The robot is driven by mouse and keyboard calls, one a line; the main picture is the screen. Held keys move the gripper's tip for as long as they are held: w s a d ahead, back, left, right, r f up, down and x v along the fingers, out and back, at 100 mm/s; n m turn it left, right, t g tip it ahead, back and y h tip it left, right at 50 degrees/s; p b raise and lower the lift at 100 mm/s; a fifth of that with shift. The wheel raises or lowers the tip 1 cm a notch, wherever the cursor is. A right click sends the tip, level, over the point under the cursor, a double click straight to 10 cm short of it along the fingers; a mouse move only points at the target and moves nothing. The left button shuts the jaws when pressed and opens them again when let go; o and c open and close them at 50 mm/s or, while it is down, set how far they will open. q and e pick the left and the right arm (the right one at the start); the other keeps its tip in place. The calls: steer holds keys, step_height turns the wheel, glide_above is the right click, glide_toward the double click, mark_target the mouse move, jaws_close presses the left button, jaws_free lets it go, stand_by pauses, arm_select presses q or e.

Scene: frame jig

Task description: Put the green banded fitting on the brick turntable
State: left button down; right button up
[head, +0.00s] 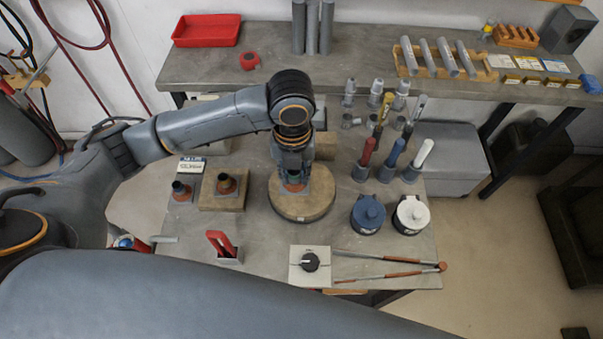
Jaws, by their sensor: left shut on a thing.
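My left gripper (293,172) points down over the round brick turntable (318,205) in the middle of the table. It is shut on the green banded fitting (294,183), of which a dark green band and a reddish lower part show between the fingers. The fitting is upright, over the turntable's top, left of its middle. I cannot tell whether its base touches the surface. My wrist hides the back of the turntable. My right gripper is not in view.
Left of the turntable, a dark fitting (227,183) stands on a square block and another fitting (181,190) beside it. A blue pot (368,214) and a white pot (411,215) stand to the right. A knob box (309,264) and long tongs (390,270) lie in front.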

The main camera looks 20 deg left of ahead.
arm_select(q)
steer(key=w+f, duration=0.4)
steer(key=f, duration=0.1)
steer(key=shift+w+d+f+p, duration=0.1)
steer(key=shift+f+p, duration=0.05)
steer(key=shift+p, duration=0.25)
step_height(320, 180, down, 3)
steer(key=shift+w+r+p, duration=0.1)
steer(key=shift+w+p, duration=0.05)
steer(key=shift+p, duration=0.7)
steer(key=shift+f, duration=0.55)
steer(key=c, duration=1.1)
jaws_free()
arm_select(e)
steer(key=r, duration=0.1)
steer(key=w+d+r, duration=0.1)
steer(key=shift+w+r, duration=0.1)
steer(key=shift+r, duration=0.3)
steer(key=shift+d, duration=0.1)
